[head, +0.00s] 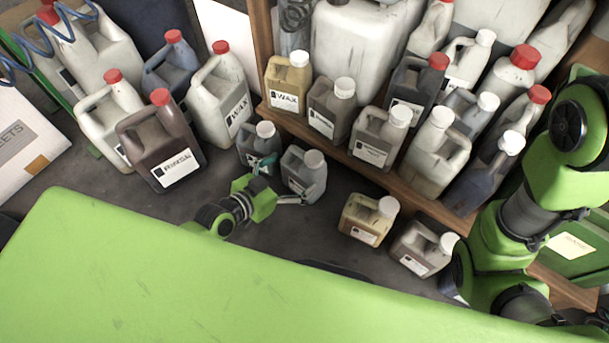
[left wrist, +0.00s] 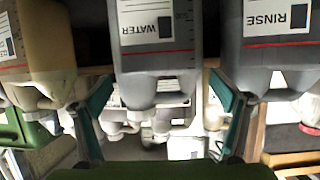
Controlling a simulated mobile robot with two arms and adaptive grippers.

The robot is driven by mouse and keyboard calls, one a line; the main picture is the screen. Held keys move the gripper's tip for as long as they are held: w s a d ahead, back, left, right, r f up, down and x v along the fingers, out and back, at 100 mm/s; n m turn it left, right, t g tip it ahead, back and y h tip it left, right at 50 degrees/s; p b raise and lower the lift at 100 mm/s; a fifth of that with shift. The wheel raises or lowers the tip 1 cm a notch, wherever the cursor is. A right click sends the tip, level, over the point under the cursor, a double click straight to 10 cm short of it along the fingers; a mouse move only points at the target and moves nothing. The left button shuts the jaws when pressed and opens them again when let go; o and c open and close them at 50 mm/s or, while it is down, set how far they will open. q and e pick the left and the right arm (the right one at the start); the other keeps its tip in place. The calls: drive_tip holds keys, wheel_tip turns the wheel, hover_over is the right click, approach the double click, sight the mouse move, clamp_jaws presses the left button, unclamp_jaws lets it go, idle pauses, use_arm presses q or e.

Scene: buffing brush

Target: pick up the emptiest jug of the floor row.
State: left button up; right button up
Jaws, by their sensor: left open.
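Small jugs stand on the floor in a slanting row: a grey jug (head: 260,146), a second grey jug (head: 303,178), a yellowish jug (head: 366,220) and a brownish jug (head: 421,250), each with a pale cap. My left gripper (head: 278,180) is open at the second grey jug, one finger on either side of it. In the left wrist view, upside down, a jug labelled WATER (left wrist: 157,55) lies between the open fingers (left wrist: 163,85). A RINSE jug (left wrist: 265,60) and a tan jug (left wrist: 30,50) flank it. Liquid levels in the grey jugs are unclear. My right gripper does not show.
A wooden shelf (head: 325,148) behind the row carries many jugs, including a WAX jug (head: 289,82). Larger red-capped jugs, one dark brown (head: 160,148), stand on the left. A white box (head: 28,145) is at the far left. Grey floor is clear between the yellowish and second grey jugs.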

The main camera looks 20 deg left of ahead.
use_arm(q)
drive_tip(key=shift+w+d+f, duration=0.1)
drive_tip(key=shift+w+f, duration=0.05)
drive_tip(key=shift+w, duration=0.1)
drive_tip(key=b+x, duration=0.4)
drive_tip(key=shift+s+f, duration=0.1)
drive_tip(key=shift+w+d, duration=0.2)
drive_tip(key=shift+w, duration=0.15)
drive_tip(key=c, duration=0.9)
